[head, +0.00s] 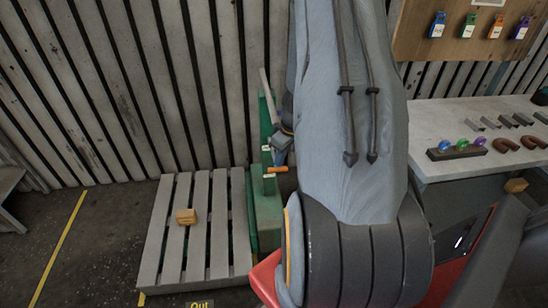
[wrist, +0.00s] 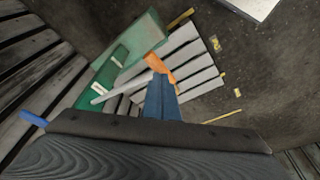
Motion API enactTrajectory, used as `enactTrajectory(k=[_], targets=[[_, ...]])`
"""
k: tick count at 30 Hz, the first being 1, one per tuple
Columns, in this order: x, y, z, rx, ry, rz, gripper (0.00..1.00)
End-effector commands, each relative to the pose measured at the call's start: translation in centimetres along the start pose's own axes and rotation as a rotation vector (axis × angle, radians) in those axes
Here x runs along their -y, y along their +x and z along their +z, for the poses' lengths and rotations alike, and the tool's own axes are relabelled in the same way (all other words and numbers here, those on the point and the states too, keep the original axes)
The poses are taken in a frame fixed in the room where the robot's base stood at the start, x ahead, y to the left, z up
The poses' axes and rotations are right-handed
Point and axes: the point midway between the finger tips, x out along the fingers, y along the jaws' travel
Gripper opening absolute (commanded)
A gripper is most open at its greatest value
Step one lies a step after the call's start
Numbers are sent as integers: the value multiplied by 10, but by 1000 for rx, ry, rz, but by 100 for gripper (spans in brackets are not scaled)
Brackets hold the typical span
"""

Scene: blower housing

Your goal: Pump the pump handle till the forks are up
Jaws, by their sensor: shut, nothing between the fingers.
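The green pump lift (head: 266,205) stands against the slatted wall, beside the right edge of a grey slatted pallet (head: 213,225). A pale rod (head: 266,92) rises at the top of the lift. The forks are hidden; the pallet sits low, near the floor.
A small wooden block (head: 186,216) lies on the pallet. A workbench (head: 455,120) with small parts stands at right, under a board with colored tags (head: 468,25). A yellow floor line (head: 60,245) runs left of the pallet. The floor there is clear.

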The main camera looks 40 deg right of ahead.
Motion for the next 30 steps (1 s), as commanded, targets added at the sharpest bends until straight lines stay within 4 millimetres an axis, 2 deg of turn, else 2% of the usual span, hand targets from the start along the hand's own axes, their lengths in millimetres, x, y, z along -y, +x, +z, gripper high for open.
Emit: enactTrajectory(k=[5, 30], targets=[[0, 2, 0, 0, 0, 0, 0], [-1, 76, 18, 0, 0, 0, 0]])
